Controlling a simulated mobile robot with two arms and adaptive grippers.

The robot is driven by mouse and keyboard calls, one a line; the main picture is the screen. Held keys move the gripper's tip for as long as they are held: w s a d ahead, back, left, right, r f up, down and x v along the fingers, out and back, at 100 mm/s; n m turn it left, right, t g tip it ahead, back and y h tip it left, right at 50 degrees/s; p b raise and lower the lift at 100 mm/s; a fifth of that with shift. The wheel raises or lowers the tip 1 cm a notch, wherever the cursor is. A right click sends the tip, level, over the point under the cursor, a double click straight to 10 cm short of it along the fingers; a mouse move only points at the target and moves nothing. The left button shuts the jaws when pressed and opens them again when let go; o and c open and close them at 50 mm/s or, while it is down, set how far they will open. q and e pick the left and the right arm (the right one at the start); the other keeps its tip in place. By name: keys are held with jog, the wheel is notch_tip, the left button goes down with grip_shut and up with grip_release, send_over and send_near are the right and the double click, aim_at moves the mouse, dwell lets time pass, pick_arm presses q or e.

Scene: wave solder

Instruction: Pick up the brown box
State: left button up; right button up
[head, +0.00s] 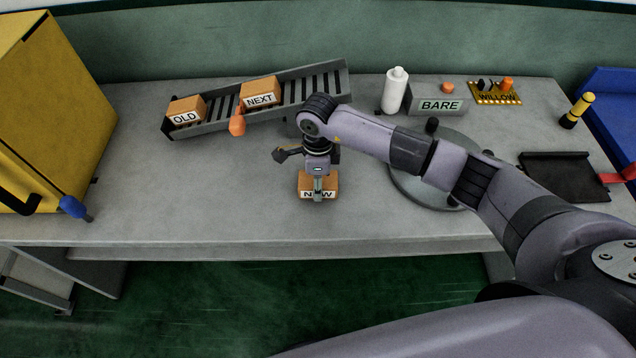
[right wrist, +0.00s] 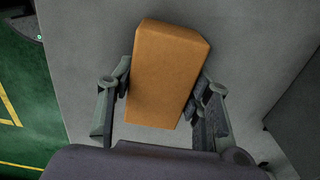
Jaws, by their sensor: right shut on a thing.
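A brown box labelled NOW (head: 304,184) is at the front middle of the grey bench. My right gripper (head: 318,188) comes down on it from above, and a finger covers part of its label. In the right wrist view the same brown box (right wrist: 165,72) sits between the two fingers of the right gripper (right wrist: 165,88), which is shut on it. I cannot tell whether the box touches the bench or is slightly above it. Two similar brown boxes, OLD (head: 186,108) and NEXT (head: 260,92), are on the sloped rack. My left gripper is out of view.
The roller rack (head: 325,88) stands at the back. A white bottle (head: 396,92), the BARE sign (head: 440,105), a WILLOW board (head: 497,98) and a round plate (head: 402,188) are to the right. A yellow cabinet (head: 50,110) is at left. The bench (head: 215,195) is clear left of the held box.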

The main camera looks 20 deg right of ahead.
jog(key=c, duration=0.8)
jog(key=shift+w+r, duration=0.1)
jog(key=shift+r, duration=0.1)
